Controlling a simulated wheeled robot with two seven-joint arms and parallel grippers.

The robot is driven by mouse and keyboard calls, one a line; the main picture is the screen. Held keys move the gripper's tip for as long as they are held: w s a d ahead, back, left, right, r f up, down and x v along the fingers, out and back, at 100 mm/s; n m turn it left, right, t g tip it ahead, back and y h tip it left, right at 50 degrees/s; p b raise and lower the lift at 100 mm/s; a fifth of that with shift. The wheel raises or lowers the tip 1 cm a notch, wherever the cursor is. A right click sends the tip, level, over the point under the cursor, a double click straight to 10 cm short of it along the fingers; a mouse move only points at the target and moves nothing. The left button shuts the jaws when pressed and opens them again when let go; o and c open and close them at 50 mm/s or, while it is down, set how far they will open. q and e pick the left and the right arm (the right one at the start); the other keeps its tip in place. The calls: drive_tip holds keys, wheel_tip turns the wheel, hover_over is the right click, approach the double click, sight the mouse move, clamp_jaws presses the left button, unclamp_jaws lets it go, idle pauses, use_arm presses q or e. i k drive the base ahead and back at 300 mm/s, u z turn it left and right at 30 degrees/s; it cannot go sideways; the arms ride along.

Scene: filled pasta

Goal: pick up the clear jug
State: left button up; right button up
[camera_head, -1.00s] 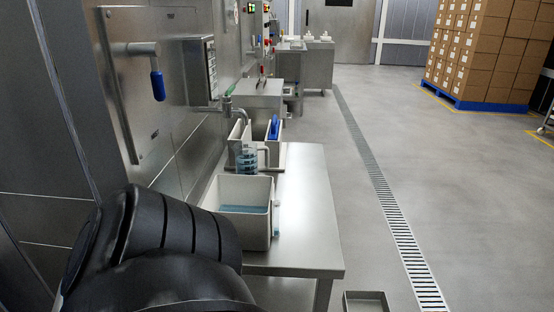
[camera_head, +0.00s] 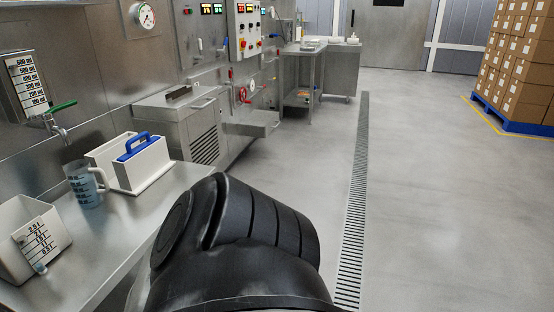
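The clear jug (camera_head: 84,186) stands upright on the steel table (camera_head: 134,222) at the left. It has dark graduation marks, a handle on its right side and what looks like bluish liquid inside. It stands below and a little right of a tap with a green lever (camera_head: 58,117). A large black part of my own arm fills the bottom middle of the view. Neither of my grippers shows, so their distance from the jug cannot be seen.
A white bin (camera_head: 30,240) with a graduated scale stands nearer on the table. A white caddy (camera_head: 140,168) with a blue handle (camera_head: 137,146) stands just behind the jug. A steel cabinet (camera_head: 184,128) is beyond. The floor (camera_head: 425,200) to the right is open, with a drain grate (camera_head: 356,200).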

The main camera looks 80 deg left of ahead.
sight(81, 177)
drive_tip(key=u, duration=1.75)
drive_tip(key=i, duration=2.25)
drive_tip(key=u, duration=3.1)
